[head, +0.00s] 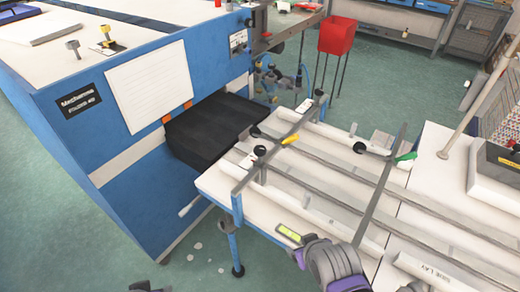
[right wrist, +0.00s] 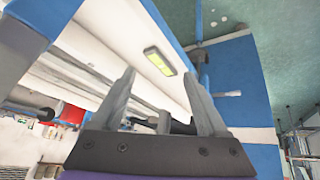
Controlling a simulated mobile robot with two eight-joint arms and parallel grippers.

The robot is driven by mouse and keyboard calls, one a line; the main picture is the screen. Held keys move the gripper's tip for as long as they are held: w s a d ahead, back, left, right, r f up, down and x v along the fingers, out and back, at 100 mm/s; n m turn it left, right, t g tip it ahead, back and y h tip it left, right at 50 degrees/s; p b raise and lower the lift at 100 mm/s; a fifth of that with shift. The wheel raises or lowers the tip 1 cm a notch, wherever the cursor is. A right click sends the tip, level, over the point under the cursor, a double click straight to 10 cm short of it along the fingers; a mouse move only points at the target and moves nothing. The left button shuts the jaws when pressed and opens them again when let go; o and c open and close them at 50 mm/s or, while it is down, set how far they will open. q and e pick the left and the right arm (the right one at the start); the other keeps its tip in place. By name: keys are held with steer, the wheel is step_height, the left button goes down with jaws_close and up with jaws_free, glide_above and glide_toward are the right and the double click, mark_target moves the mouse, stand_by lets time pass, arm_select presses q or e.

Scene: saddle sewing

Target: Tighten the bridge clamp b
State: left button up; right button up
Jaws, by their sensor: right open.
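The feed table (head: 215,187) carries long rails and two grey cross bars. On the nearer bar (head: 275,155) I see a black knob (head: 259,150) and a yellow lever (head: 290,140). Near the farther bar (head: 385,180) are a black knob (head: 359,147) and a green lever (head: 405,157). I cannot tell which part is bridge clamp b. My right gripper (head: 308,242) is at the table's near edge, beside a yellow-green level (head: 288,232). In the right wrist view its fingers (right wrist: 163,95) are apart, and a dark handle-like part (right wrist: 172,126) shows between them.
A blue and white machine (head: 140,150) with a dark opening stands at the left. A red bin (head: 336,35) stands behind the table. A white block marked "SIDE LAY" (head: 430,268) is at the right front. Small dark parts at the bottom left edge may be my left gripper.

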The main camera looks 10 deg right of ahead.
steer(key=w+d+r+n+t+b, duration=0.1)
steer(key=w+d+r+n+t, duration=0.4)
steer(key=w+r+n, duration=0.4)
steer(key=w+d+r+n+t, duration=0.3)
steer(key=w+r+n+t, duration=0.4)
steer(key=w+n, duration=0.35)
steer(key=n+g+y+b, duration=0.1)
steer(key=n+g+y, duration=0.3)
steer(key=n+y, duration=1.35)
glide_toward(265, 153)
step_height(265, 153, up, 3)
steer(key=a+n+h, duration=0.2)
steer(key=n+h, duration=0.4)
steer(key=x, duration=0.4)
steer(key=p+x, duration=0.1)
steer(key=x, duration=0.4)
steer(key=shift+w+a+r, duration=0.15)
steer(key=shift+a+r, duration=0.05)
steer(key=shift+a, duration=0.15)
jaws_close()
